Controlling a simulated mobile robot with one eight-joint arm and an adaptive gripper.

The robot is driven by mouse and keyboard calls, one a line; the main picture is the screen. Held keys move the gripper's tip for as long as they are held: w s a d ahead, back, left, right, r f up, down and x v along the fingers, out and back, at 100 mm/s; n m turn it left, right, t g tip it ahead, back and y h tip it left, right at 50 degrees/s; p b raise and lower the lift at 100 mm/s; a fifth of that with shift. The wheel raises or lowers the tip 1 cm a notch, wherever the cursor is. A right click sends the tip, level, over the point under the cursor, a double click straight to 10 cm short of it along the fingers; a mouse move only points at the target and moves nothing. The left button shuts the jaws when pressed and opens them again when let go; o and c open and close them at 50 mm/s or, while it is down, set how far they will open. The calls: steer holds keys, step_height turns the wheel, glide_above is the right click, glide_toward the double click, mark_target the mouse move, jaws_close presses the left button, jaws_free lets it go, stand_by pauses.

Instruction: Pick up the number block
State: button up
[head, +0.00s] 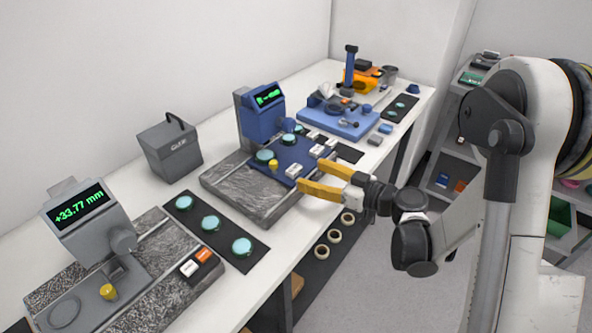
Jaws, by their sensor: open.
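My gripper (312,174) has two yellow fingers. They are spread apart with nothing between them, and they point left over the table's front edge beside the blue stage. Several small pale blocks lie at this middle instrument. One pale block (294,170) is on the blue stage (290,152), just left of the fingertips. Another pale block (317,151) lies beyond the upper finger. Any number on them is too small to read, so I cannot tell which is the number block.
A blue gauge (262,117) with a green display stands behind the stage. A grey gauge (82,222) reading +33.77 mm is at the near left. A dark box (170,150) stands behind. A black strip (215,232) holds teal discs. A blue tray (340,118) lies farther back.

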mark_target(295, 169)
steer(key=b+x, duration=0.1)
steer(key=x, duration=0.2)
steer(key=b+x, duration=0.1)
steer(key=x, duration=0.2)
steer(key=shift+a+f, duration=0.1)
steer(key=shift+f, duration=0.15)
steer(key=shift+r, duration=0.1)
steer(key=c, duration=1)
